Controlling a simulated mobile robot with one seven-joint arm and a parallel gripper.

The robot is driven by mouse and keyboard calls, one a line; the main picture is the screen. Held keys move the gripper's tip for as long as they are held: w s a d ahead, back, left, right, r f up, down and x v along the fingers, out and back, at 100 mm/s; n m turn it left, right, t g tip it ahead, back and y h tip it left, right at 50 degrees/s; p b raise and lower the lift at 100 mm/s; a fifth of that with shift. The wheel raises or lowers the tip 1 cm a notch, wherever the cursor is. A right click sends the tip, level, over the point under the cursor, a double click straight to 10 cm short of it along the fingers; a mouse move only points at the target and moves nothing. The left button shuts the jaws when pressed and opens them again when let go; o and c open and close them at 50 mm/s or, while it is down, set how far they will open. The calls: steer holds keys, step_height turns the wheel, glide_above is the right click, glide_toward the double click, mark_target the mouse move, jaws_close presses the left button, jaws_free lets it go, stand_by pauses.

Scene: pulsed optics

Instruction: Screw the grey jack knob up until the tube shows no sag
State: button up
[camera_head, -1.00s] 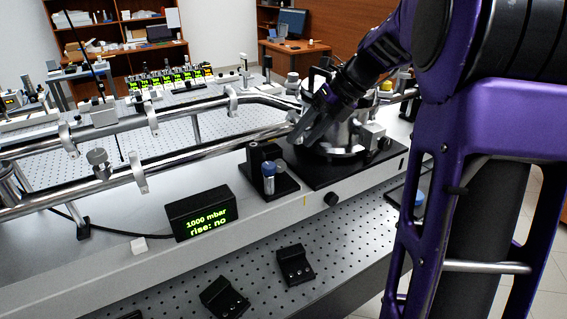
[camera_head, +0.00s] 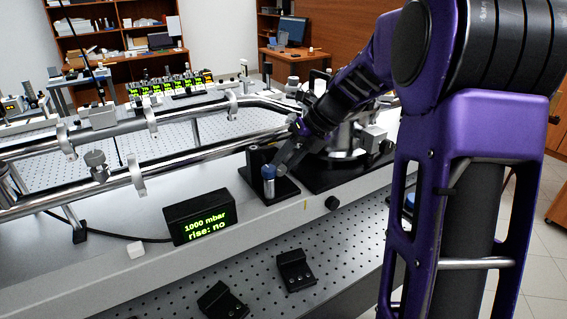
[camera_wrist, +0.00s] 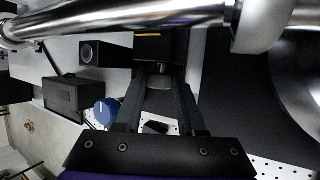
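My gripper (camera_head: 282,163) is low beside the front tube (camera_head: 205,157), close to a blue-capped silver cylinder (camera_head: 268,181) on a black mount. In the wrist view, my two dark fingers (camera_wrist: 160,88) stand apart with a gap between them. A small grey rounded part (camera_wrist: 160,82), possibly the grey jack knob, shows in that gap against a black block; I cannot tell whether the fingers touch it. The blue cap (camera_wrist: 105,111) is left of the fingers. The front tube (camera_wrist: 120,20) crosses the top of the wrist view. Its sag cannot be judged.
A black display (camera_head: 200,218) reads "1000 mbar, rise: no". A silver knob-like fitting (camera_head: 95,160) stands at the left by the tubes. A black knob (camera_head: 332,203) is on the bench front. Black brackets (camera_head: 295,270) lie on the perforated board below. A round metal chamber stands behind my arm.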

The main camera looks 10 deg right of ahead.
jaws_close()
steer(key=shift+r, duration=0.1)
steer(key=shift+a+r+h+p, duration=0.15)
steer(key=shift+h+p, duration=0.35)
steer(key=shift+p, duration=0.25)
steer(key=shift+s+a+r+n+t+h+p, duration=0.1)
steer(key=shift+n+t+h+p, duration=0.1)
steer(key=shift+h+p, duration=0.35)
steer(key=shift+s+a+n+t+h+p, duration=0.1)
steer(key=shift+t+h+p, duration=0.15)
steer(key=shift+p, duration=0.45)
steer(key=shift+a+f+n+t+h+p, duration=0.15)
steer(key=shift+t+h+p, duration=0.2)
steer(key=shift+h, duration=0.4)
steer(key=shift+f+n+t+h+p, duration=0.15)
steer(key=shift+h+p, duration=0.25)
steer(key=shift+h, duration=0.35)
steer(key=shift+r, duration=0.1)
steer(key=shift+o, duration=2.3)
jaws_free()
